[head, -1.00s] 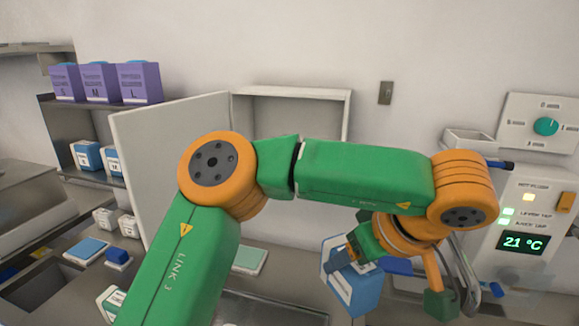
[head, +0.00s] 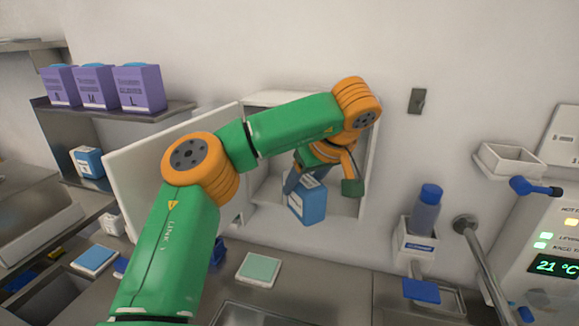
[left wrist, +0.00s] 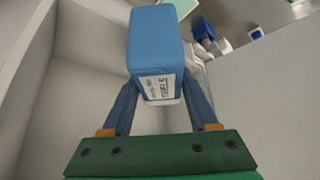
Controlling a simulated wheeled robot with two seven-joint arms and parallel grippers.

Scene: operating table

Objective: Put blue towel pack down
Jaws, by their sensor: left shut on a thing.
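The blue towel pack (head: 309,203) is a blue box with a white label. My left gripper (head: 303,186) is shut on it and holds it at the open wall cabinet (head: 368,170). In the left wrist view the pack (left wrist: 155,50) sits between the two fingers of my left gripper (left wrist: 162,95), its labelled end towards the camera. The cabinet's pale inner wall (left wrist: 75,100) shows beside and below it there. I cannot tell whether the pack touches the cabinet floor. My right gripper is not in view.
The cabinet's open door (head: 150,165) stands to the left, behind my left arm. Purple boxes (head: 95,87) stand on a shelf at the left. A dispenser bottle (head: 425,210) and a wall tray (head: 508,162) are at the right. A green-topped pack (head: 259,268) lies on the counter.

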